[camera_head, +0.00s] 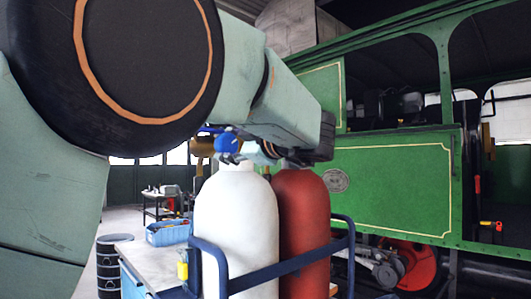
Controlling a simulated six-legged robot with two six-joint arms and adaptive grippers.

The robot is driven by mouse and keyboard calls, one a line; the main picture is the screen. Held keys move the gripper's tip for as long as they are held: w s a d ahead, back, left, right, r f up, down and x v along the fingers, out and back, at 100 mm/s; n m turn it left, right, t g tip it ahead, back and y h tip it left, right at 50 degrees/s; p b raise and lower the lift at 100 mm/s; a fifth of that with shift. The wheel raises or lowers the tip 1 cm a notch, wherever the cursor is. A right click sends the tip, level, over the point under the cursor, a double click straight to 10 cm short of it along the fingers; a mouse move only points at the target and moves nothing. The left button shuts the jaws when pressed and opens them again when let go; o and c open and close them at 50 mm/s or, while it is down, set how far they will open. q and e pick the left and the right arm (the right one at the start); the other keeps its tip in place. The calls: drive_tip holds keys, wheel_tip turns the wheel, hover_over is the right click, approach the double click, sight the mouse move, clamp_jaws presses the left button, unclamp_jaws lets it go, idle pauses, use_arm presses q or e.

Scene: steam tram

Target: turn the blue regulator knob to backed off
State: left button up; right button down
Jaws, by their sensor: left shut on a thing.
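The blue regulator knob (228,142) shows just above the top of the white gas cylinder (237,225). My left arm comes in from the left, passes across the upper picture and bends back towards the knob. My left gripper (232,157) is at the knob and shut on it; the fingers are small and partly hidden, so the exact grip is hard to make out. The knob's turn position cannot be read from here. My right gripper is not in view.
A red cylinder (303,230) stands right of the white one, behind a dark blue rail (290,265). A workbench (150,262) with a blue bin (168,233) is at left. The green steam tram (390,185) fills the right side.

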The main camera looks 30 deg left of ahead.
use_arm(q)
drive_tip(key=n+b, duration=0.3)
drive_tip(key=n, duration=0.1)
drive_tip(key=shift+n, duration=0.3)
drive_tip(key=shift+n+b, duration=1.4)
drive_tip(key=shift+n, duration=0.8)
drive_tip(key=shift+r, duration=0.15)
drive_tip(key=o, duration=0.9)
drive_tip(key=shift+w+a, duration=0.1)
drive_tip(key=shift+c, duration=0.2)
